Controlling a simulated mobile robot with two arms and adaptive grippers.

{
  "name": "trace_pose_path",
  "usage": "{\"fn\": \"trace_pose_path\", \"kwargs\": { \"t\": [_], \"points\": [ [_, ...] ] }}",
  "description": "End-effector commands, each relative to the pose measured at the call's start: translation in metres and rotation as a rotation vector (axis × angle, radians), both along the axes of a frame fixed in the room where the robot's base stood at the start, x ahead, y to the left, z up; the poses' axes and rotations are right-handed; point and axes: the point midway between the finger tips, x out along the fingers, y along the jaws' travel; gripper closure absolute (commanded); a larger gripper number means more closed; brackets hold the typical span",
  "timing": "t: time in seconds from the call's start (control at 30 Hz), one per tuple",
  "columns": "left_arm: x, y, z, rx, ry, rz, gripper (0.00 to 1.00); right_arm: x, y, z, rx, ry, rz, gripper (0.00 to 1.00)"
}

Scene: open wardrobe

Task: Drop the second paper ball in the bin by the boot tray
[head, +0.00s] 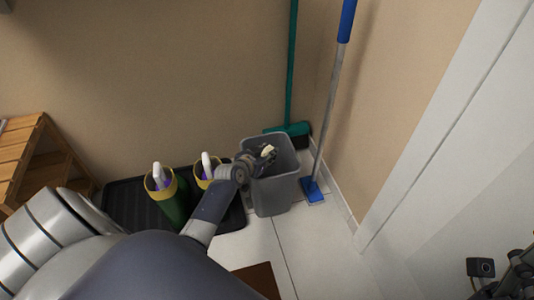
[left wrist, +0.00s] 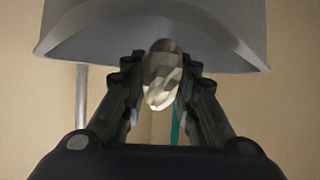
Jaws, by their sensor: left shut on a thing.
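The grey bin (head: 272,196) stands on the floor at the right end of the black boot tray (head: 125,203). My left gripper (head: 263,157) is shut on a crumpled, cream paper ball (head: 268,150). In the head view, gripper and ball overlap the bin's opening; their exact height against the rim is hard to tell. In the left wrist view the ball (left wrist: 162,82) sits between both fingers, with the grey bin wall (left wrist: 150,28) across the top. The bin's inside is mostly hidden. Part of my right gripper (head: 512,282) shows at the lower right edge; its fingers are unclear.
Two green boots with yellow rims (head: 172,200) stand on the tray, with white and purple items in their tops. A green broom (head: 290,128) and a blue-headed mop (head: 314,189) lean behind and right of the bin. A wooden rack (head: 40,160) is at left.

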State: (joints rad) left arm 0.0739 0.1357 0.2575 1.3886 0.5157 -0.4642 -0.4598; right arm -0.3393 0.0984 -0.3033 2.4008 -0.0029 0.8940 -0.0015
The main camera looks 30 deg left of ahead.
Motion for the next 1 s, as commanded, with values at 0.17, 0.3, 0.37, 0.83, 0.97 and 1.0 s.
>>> {"fn": "trace_pose_path", "kwargs": {
  "t": [0.17,0.3,0.37,0.83,0.97,1.0],
  "points": [
    [0.000,0.000,0.000,0.000,0.000,0.000,0.57,0.000,0.000,0.000,0.000,0.000,0.000,0.47],
    [0.000,0.000,0.000,0.000,0.000,0.000,0.50,0.000,0.000,0.000,0.000,0.000,0.000,0.47],
    [0.000,0.000,0.000,0.000,0.000,0.000,0.50,0.000,0.000,0.000,0.000,0.000,0.000,0.47],
    [-0.021,-0.002,0.011,0.002,0.000,-0.001,0.50,0.000,0.000,0.000,0.000,0.001,0.000,0.47],
    [-0.038,-0.003,0.020,0.003,0.000,-0.001,0.50,0.000,0.000,0.000,0.000,0.001,0.000,0.47],
    [-0.043,-0.003,0.023,0.003,0.000,-0.001,0.50,0.000,0.000,0.000,0.000,0.001,0.000,0.47]
  ]
}}
